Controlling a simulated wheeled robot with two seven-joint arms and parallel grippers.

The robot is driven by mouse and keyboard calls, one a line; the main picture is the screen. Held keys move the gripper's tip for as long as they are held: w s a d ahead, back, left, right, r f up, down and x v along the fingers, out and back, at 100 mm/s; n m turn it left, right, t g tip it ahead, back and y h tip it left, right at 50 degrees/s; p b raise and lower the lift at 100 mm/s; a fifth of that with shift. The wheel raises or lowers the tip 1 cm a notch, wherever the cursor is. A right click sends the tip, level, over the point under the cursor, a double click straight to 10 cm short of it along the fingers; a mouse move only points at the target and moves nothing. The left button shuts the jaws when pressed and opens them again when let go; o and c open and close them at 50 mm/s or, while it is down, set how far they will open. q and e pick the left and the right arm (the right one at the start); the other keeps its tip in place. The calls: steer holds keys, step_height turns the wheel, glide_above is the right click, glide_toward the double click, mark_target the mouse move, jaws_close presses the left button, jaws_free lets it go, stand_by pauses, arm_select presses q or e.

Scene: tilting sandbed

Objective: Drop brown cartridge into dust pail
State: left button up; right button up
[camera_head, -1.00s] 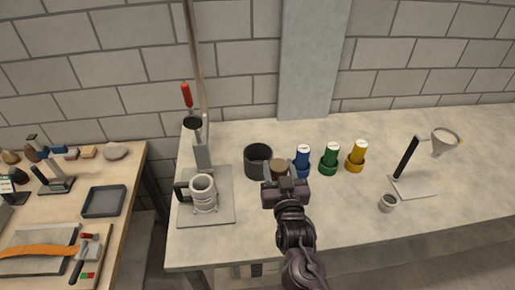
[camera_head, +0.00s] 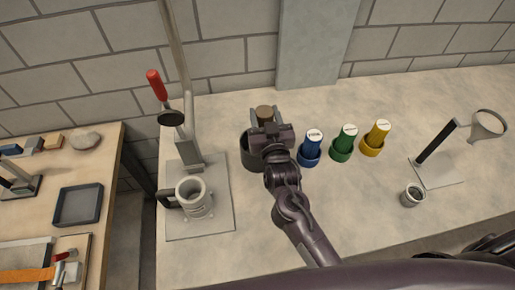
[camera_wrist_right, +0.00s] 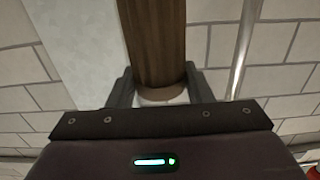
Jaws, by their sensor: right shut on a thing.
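The brown cartridge (camera_head: 264,111) is held upright in my right gripper (camera_head: 265,122), which is shut on it. The right wrist view also shows the brown cartridge (camera_wrist_right: 156,40) between the two fingers of the right gripper (camera_wrist_right: 160,88). The dark grey dust pail (camera_head: 246,158) stands on the bench. My gripper and wrist cover much of its opening and right side. The cartridge shows above the pail's far rim in the picture; I cannot tell whether it is exactly over the opening. My left gripper is not in view.
Blue (camera_head: 311,150), green (camera_head: 345,144) and yellow (camera_head: 375,139) cartridges stand in matching holders right of the pail. A press with a red handle (camera_head: 156,85) and a grey mug-like vessel (camera_head: 195,198) are left. A small cup (camera_head: 412,196) and a magnifier stand (camera_head: 437,142) are right.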

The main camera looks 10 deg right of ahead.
steer(key=shift+f+b, duration=0.35)
steer(key=shift+f, duration=0.1)
step_height(320, 180, down, 4)
steer(key=b, duration=0.3)
steer(key=shift+b, duration=0.3)
steer(key=shift+f+b, duration=0.3)
steer(key=o, duration=1.5)
steer(key=shift+s, duration=0.1)
steer(key=shift+s+f, duration=0.15)
steer(key=shift+s, duration=0.35)
steer(key=shift+s+r+b, duration=0.2)
steer(key=shift+s+b, duration=0.9)
steer(key=shift+s, duration=2.3)
